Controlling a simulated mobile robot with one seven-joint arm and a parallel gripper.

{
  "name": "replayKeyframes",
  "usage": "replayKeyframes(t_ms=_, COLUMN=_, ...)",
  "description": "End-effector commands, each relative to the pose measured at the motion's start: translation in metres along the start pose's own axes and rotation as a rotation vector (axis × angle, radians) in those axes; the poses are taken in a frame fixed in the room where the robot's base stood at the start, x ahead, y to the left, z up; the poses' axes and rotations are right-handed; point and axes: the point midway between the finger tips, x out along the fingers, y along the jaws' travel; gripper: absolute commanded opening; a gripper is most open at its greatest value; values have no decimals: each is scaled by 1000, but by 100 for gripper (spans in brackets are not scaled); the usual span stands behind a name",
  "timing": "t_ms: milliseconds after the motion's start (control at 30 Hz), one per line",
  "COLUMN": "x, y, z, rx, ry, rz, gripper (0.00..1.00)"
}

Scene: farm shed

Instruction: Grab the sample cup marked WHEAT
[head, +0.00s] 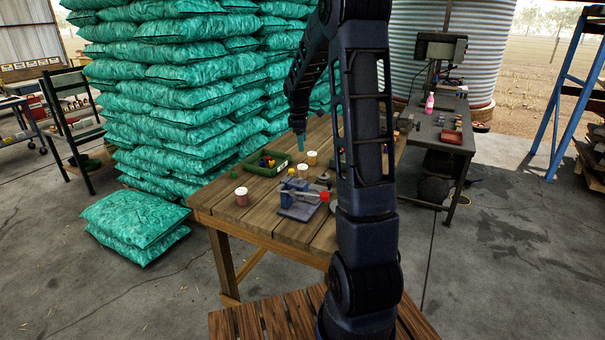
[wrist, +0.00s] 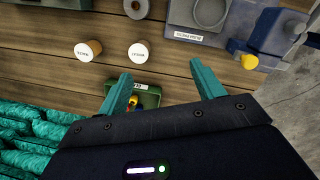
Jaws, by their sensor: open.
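Three small sample cups with pale lids stand on the wooden table. In the head view they are a reddish-sided cup (head: 241,198) near the left edge and two tan cups, the nearer (head: 303,172) and the farther (head: 312,158). The wrist view shows two lidded cups, a left cup (wrist: 84,51) and a right cup (wrist: 139,53). Their lid print is upside down and too small to read surely, so I cannot tell which is marked WHEAT. My gripper (wrist: 163,84) is open and empty, its teal fingers spread. In the head view its tip (head: 300,140) hangs above the table's far side.
A green tray (wrist: 148,101) with small coloured items lies beyond the fingers; the head view shows it too (head: 254,170). A blue-grey device (head: 299,212) stands near the table front. Stacked green sacks (head: 180,75) border the table's left. Bare wood lies around the cups.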

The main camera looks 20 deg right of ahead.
Motion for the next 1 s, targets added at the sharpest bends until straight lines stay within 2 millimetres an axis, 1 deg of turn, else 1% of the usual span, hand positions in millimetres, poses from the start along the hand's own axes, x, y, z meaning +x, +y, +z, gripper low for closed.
replayKeyframes(t_ms=33, x=14, y=10, z=-3, rx=-32, ry=-7, rz=-13, gripper=67)
replayKeyframes(t_ms=100, x=30, y=23, z=-6, rx=-82, ry=-14, rz=-26, gripper=67)
replayKeyframes(t_ms=233, x=56, y=41, z=-11, rx=-158, ry=-24, rz=-45, gripper=67)
replayKeyframes(t_ms=333, x=68, y=50, z=-14, rx=-196, ry=-27, rz=-55, gripper=67)
replayKeyframes(t_ms=467, x=77, y=55, z=-15, rx=-221, ry=-29, rz=-61, gripper=67)
replayKeyframes(t_ms=633, x=89, y=55, z=-15, rx=-225, ry=-30, rz=-62, gripper=67)
replayKeyframes(t_ms=900, x=126, y=53, z=-14, rx=-224, ry=-30, rz=-61, gripper=67)
replayKeyframes(t_ms=1000, x=133, y=52, z=-14, rx=-224, ry=-30, rz=-62, gripper=67)
